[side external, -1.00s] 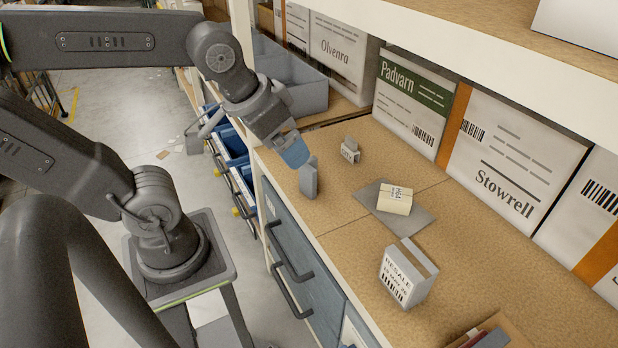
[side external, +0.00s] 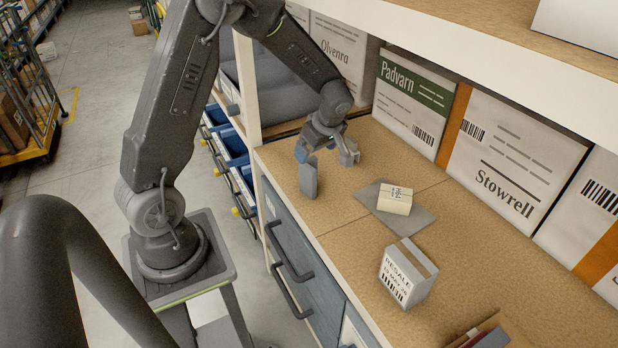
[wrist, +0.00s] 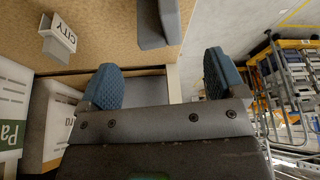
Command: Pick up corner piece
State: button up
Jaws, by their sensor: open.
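A grey upright block (side external: 309,178) with a slanted top stands near the shelf's front edge. It also shows in the wrist view (wrist: 153,25), at the top, beyond the gap between my fingertips. I cannot tell for sure which is the corner piece. My gripper (wrist: 163,72) is open and empty, its blue-padded fingers wide apart. In the side view my gripper (side external: 322,150) is low over the shelf, behind the upright block.
A cream labelled roll or packet (side external: 395,199) lies on a grey sheet (side external: 424,221). A "RESALE" box (side external: 407,273) stands nearer the camera. Large cartons such as "Padvarn" (side external: 412,98) line the back. An upper shelf (side external: 480,47) overhangs. A shelf post (side external: 247,90) stands left.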

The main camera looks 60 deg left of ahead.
aim_at(310, 161)
jog(key=shift+a+f+n, duration=0.3)
jog(key=shift+a+f, duration=0.1)
jog(key=shift+f, duration=0.4)
jog(key=x, duration=0.6)
jog(key=shift+a+f, duration=0.15)
jog(key=shift+f, duration=0.2)
jog(key=shift+c, duration=0.3)
jog(key=c, duration=0.9)
